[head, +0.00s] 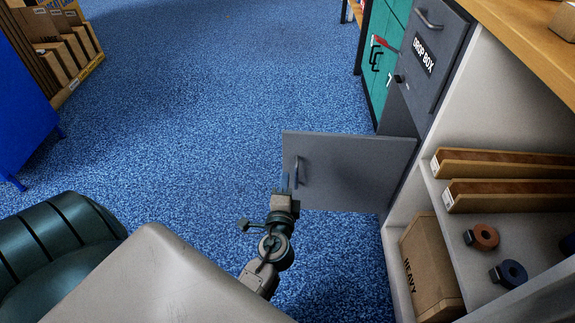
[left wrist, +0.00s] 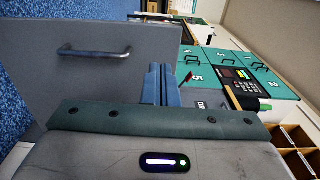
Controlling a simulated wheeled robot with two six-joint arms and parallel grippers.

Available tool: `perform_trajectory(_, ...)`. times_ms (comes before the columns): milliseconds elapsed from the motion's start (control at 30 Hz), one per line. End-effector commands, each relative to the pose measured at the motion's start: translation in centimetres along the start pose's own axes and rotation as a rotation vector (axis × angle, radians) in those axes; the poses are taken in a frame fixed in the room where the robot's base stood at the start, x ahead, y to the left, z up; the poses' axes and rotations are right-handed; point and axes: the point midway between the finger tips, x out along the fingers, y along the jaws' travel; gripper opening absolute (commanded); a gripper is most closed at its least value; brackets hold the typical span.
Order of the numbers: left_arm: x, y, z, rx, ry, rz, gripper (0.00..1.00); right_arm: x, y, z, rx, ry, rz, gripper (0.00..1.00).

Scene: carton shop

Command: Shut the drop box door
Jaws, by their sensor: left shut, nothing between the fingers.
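The grey drop box door (head: 350,185) stands open, swung out over the floor from the lower part of the grey drop box cabinet (head: 440,75). Its bar handle (head: 296,170) is near its free left edge. My left gripper (head: 285,181) is shut and empty at that free edge, beside the handle. I cannot tell whether it touches the door. In the left wrist view the door (left wrist: 120,75) and its handle (left wrist: 95,51) are left of my blue fingertips (left wrist: 162,85). My right gripper is not in view.
Teal lockers (head: 382,60) stand behind the cabinet. At right is a shelf (head: 470,225) with flat cartons, tape rolls and a box marked HEAVY (head: 430,268). A carton rack (head: 70,55) and a blue panel (head: 25,110) stand at left. The blue carpet (head: 220,90) between is clear.

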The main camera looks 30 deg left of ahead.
Motion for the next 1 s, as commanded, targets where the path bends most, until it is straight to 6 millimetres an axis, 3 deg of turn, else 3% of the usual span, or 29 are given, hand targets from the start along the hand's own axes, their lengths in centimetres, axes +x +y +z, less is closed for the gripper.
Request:
perform_trajectory(300, 7.0, -0.1, 0.0, -0.001, 0.000, -0.003, 0.00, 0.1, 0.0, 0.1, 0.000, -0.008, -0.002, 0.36)
perform_trajectory(500, 10.2, 0.0, 0.1, -0.001, -0.002, -0.001, 0.00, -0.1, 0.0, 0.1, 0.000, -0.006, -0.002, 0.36)
perform_trajectory(700, 11.5, 0.0, 0.1, -0.002, -0.002, 0.000, 0.00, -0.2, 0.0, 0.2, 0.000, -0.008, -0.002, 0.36)
perform_trajectory(1000, 11.7, 0.0, 0.1, -0.003, -0.002, 0.001, 0.00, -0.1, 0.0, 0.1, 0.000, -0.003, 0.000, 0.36)
